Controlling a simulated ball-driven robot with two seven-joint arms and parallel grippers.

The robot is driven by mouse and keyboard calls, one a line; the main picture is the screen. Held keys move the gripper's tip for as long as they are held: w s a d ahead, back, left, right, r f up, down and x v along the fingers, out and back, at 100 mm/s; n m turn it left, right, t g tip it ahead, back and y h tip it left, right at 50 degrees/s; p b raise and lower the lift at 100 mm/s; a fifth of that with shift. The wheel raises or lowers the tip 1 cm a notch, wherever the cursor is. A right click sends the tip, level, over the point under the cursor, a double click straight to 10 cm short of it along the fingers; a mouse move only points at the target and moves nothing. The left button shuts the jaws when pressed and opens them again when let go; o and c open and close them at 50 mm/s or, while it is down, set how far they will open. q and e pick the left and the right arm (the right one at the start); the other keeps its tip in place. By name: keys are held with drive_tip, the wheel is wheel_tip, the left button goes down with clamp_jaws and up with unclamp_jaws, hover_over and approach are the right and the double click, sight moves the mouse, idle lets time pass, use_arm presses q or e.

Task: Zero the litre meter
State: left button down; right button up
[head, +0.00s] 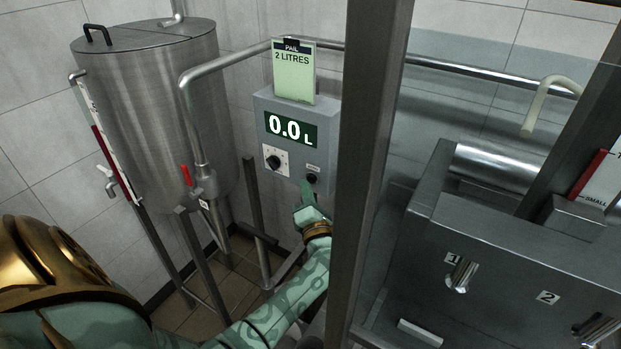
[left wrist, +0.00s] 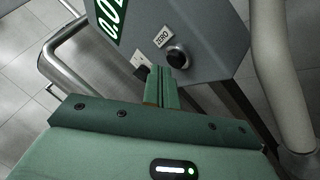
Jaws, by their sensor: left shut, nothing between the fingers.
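The litre meter (head: 262,108) is a grey box on the wall pipework. Its green display (head: 291,129) reads 0.0 L. A black round button (head: 312,178) sits at its lower right, and in the left wrist view the button (left wrist: 178,58) is under a label reading ZERO (left wrist: 162,37). A black knob (head: 273,162) on a white plate is at its lower left. My left gripper (head: 305,188) is shut and empty, just below and left of the button; in the left wrist view its fingertips (left wrist: 160,72) appear close to it. Contact cannot be told. My right gripper is out of view.
A steel tank (head: 165,100) with a red-handled valve (head: 186,175) stands at left. A card (head: 293,75) reading PAIL 2 LITRES is above the meter. A dark post (head: 365,170) rises just right of my left gripper. A steel machine (head: 500,250) with numbered fittings fills the right.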

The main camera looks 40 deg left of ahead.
use_arm(q)
drive_tip(key=shift+s, duration=0.2)
drive_tip(key=shift+s, duration=0.1)
drive_tip(key=s, duration=0.1)
drive_tip(key=s+p, duration=0.1)
drive_tip(key=s, duration=0.1)
drive_tip(key=s+p, duration=0.1)
drive_tip(key=shift+s+d, duration=0.3)
drive_tip(key=shift+s, duration=0.1)
idle(0.8)
